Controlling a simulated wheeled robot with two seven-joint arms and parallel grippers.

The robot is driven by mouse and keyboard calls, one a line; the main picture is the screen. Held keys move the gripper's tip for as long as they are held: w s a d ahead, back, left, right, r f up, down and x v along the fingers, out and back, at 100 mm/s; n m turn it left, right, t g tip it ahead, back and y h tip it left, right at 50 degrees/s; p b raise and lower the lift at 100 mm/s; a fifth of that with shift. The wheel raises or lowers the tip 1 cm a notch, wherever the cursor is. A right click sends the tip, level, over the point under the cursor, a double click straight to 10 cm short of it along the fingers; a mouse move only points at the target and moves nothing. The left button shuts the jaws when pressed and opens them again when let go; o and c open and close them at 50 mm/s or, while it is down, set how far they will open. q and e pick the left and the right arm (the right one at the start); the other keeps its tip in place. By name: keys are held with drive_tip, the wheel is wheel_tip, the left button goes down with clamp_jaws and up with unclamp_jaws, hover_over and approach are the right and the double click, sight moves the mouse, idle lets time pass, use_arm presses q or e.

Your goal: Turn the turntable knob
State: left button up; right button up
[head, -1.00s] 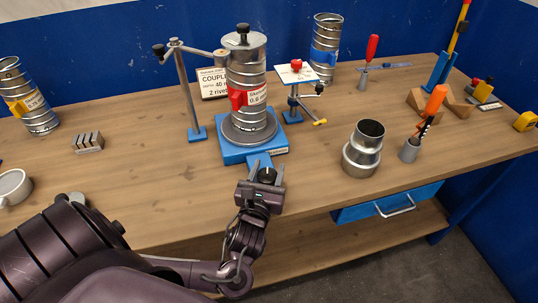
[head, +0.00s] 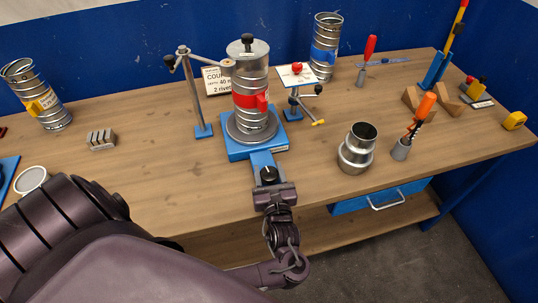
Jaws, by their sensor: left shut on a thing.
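The turntable (head: 233,148) is a blue base with a grey round plate, near the middle of the bench. A blue arm juts from its front and carries a black knob (head: 268,174). A silver spiral duct (head: 247,84) with a red clamp (head: 262,102) stands upright on the plate. The clamp's lever faces front right. My left gripper (head: 269,181) is at the knob and shut on it; its fingers partly hide the knob's sides. My right gripper is not in view.
A post with a swing arm (head: 192,92) stands left of the turntable, and a small stand (head: 297,75) to its right. A silver reducer (head: 357,148) and a cup with an orange-handled tool (head: 402,149) stand further right. The bench left of the turntable is mostly clear.

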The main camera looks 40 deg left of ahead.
sight(271, 181)
use_arm(q)
drive_tip(key=shift+s+d+f+g, duration=0.15)
drive_tip(key=shift+s+f+g, duration=0.05)
drive_tip(key=shift+f+g, duration=0.15)
drive_tip(key=o, duration=0.7)
drive_tip(key=shift+o, duration=1.4)
drive_tip(key=shift+r, duration=0.25)
drive_tip(key=shift+s+d+f, duration=0.1)
drive_tip(key=shift+s+d, duration=0.1)
drive_tip(key=shift+d, duration=0.1)
drive_tip(key=b+v, duration=0.1)
drive_tip(key=v, duration=0.6)
